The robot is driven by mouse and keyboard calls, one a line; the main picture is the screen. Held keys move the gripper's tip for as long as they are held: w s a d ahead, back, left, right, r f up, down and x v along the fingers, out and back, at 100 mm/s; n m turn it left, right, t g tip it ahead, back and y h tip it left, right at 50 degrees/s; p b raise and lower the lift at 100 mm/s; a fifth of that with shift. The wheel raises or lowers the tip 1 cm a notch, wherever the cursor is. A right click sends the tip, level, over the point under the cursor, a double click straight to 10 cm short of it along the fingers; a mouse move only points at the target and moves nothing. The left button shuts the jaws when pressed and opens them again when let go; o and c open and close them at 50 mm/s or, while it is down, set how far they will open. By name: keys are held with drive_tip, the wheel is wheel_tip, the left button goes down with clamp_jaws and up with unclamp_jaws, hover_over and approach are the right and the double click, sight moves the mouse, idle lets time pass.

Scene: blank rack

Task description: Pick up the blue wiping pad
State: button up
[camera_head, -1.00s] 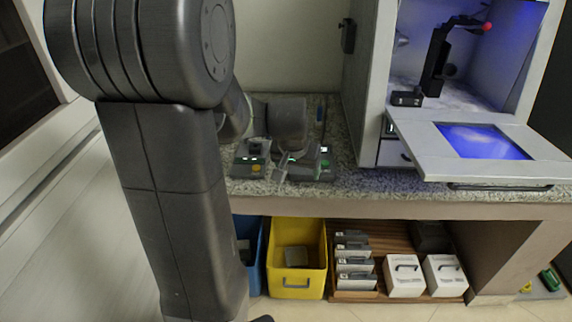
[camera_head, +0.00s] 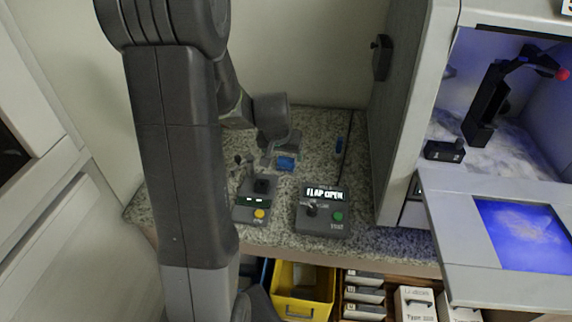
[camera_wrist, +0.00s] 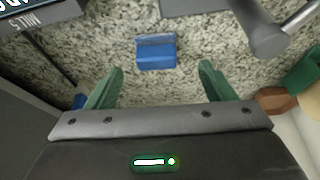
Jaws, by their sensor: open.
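The blue wiping pad (camera_head: 286,163) lies on the speckled counter, behind two dark control boxes. In the wrist view the pad (camera_wrist: 156,54) sits just beyond my fingertips, roughly centred between them, with bare counter around it. My gripper (camera_wrist: 161,72) is open and empty, its two green fingers spread wider than the pad. In the head view my arm's end hangs over the counter right by the pad, and the fingers are hard to make out there.
A control box reading "FLAP OPEN" (camera_head: 323,212) and a joystick box (camera_head: 255,200) stand in front of the pad. A small blue item (camera_head: 338,145) lies to its right by a black cable. A white cabinet (camera_head: 404,120) bounds the right side. A yellow bin (camera_head: 304,284) is below.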

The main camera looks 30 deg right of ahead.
sight(286, 159)
drive_tip(key=shift+d+x, duration=0.15)
drive_tip(key=shift+x, duration=1.2)
drive_tip(key=shift+d+x, duration=0.1)
drive_tip(key=shift+x, duration=1.25)
drive_tip(key=shift+s+r, duration=0.1)
drive_tip(key=shift+c, duration=0.5)
drive_tip(key=c, duration=1)
